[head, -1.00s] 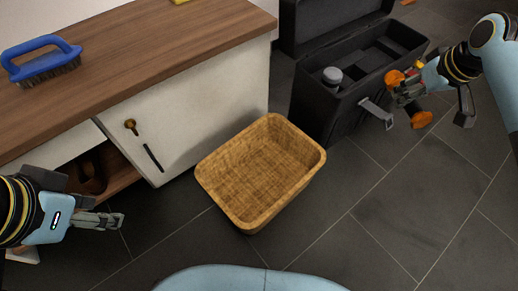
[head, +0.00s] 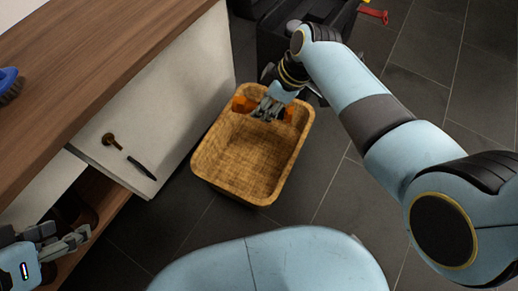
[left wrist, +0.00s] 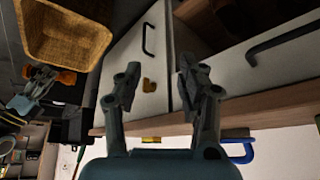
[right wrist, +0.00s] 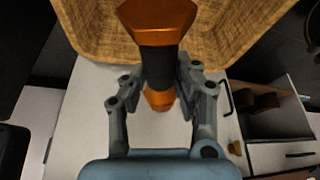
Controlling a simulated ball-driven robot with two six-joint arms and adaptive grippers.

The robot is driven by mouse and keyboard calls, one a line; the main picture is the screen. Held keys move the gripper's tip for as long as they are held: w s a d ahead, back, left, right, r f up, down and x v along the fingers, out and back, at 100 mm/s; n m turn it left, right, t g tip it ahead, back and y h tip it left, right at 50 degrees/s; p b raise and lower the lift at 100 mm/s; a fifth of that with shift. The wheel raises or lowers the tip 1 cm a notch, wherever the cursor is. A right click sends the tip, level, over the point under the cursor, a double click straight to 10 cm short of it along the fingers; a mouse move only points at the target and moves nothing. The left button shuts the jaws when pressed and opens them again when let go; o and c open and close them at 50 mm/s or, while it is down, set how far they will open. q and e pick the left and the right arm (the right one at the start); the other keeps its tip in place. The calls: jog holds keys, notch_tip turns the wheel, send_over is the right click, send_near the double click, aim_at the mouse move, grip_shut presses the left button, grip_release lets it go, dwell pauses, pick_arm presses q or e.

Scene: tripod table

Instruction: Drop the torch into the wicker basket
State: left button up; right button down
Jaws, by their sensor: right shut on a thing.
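The torch (right wrist: 158,62) is orange at both ends with a black middle, and my right gripper (right wrist: 158,85) is shut around that middle. In the head view the orange torch end (head: 243,104) shows beside my right gripper (head: 268,110), over the far part of the wicker basket. The wicker basket (head: 225,172) is tan, empty and stands on the floor beside the cabinet. It also shows in the left wrist view (left wrist: 65,35). My left gripper (head: 70,240) is open and empty near the cabinet's lower left; its fingers stand apart in the left wrist view (left wrist: 160,90).
A white cabinet (head: 170,110) with a wooden top (head: 90,70) stands left of the basket, one drawer or compartment open. A blue brush (head: 8,82) lies on top. A black toolbox (head: 275,40) stands behind the basket.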

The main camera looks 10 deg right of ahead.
notch_tip(320, 180, down, 3)
jog(key=shift+f+b, duration=0.1)
jog(key=shift+b, duration=1.1)
pick_arm(q)
jog(key=shift+s+d+f+t+b, duration=0.15)
jog(key=shift+f+t+b, duration=0.3)
jog(key=shift+f+t, duration=0.9)
jog(key=shift+s+d+f+t+b, duration=0.1)
jog(key=shift+f+t+b, duration=0.3)
jog(key=shift+f+t, duration=0.9)
pick_arm(e)
jog(key=shift+f, duration=0.8)
pick_arm(q)
jog(key=shift+r, duration=0.2)
pick_arm(e)
jog(key=c, duration=0.9)
grip_release()
jog(key=shift+d, duration=0.1)
jog(key=v, duration=1.2)
